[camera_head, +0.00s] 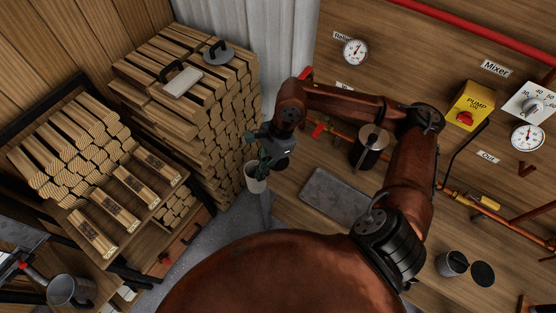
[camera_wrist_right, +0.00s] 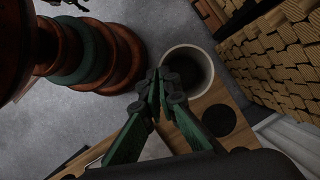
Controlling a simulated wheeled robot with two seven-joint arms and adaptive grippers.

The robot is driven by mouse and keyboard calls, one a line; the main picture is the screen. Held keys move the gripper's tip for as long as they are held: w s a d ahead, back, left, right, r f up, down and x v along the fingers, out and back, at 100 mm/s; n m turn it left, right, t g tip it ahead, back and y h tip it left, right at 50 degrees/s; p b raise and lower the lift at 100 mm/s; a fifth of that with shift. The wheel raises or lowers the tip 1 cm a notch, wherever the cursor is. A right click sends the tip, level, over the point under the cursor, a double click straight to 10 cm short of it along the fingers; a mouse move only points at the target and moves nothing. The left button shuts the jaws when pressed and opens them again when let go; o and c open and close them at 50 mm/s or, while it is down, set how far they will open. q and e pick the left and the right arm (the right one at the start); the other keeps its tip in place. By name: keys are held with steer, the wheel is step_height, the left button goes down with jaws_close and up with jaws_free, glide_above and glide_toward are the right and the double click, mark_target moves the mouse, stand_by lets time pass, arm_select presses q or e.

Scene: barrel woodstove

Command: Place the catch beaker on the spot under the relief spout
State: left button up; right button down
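The catch beaker (camera_head: 255,183), a pale open cup, hangs at my right gripper (camera_head: 262,160), beside the front of the log stack. In the right wrist view the beaker (camera_wrist_right: 204,58) shows its round rim and dark inside. The green fingers of the right gripper (camera_wrist_right: 165,86) are close together over the rim's near side and appear to pinch its wall. A black round spot (camera_wrist_right: 221,121) on wood shows beside the beaker in the wrist view; the beaker looks apart from it. I cannot make out the relief spout; the Relief gauge (camera_head: 355,52) is on the wall panel. My left gripper is not in view.
The log stack (camera_head: 190,130) stands close left of the beaker. A grey cup (camera_head: 452,264) and black disc (camera_head: 483,273) are at lower right.

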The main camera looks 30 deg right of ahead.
step_height(320, 180, up, 6)
steer(key=m+t+h+p, duration=0.2)
steer(key=m+t+h, duration=0.15)
steer(key=m, duration=1.05)
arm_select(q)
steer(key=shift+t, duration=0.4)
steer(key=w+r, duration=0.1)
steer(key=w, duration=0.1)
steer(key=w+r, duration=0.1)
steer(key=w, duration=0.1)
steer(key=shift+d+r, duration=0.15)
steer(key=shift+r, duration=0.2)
arm_select(e)
steer(key=w+d+f, duration=0.8)
steer(key=d+f, duration=0.2)
steer(key=f, duration=0.3)
steer(key=shift+w+d+t, duration=0.2)
steer(key=shift+t, duration=0.15)
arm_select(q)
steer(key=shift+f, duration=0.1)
arm_select(e)
steer(key=shift+f+y, duration=0.1)
steer(key=shift+y, duration=0.15)
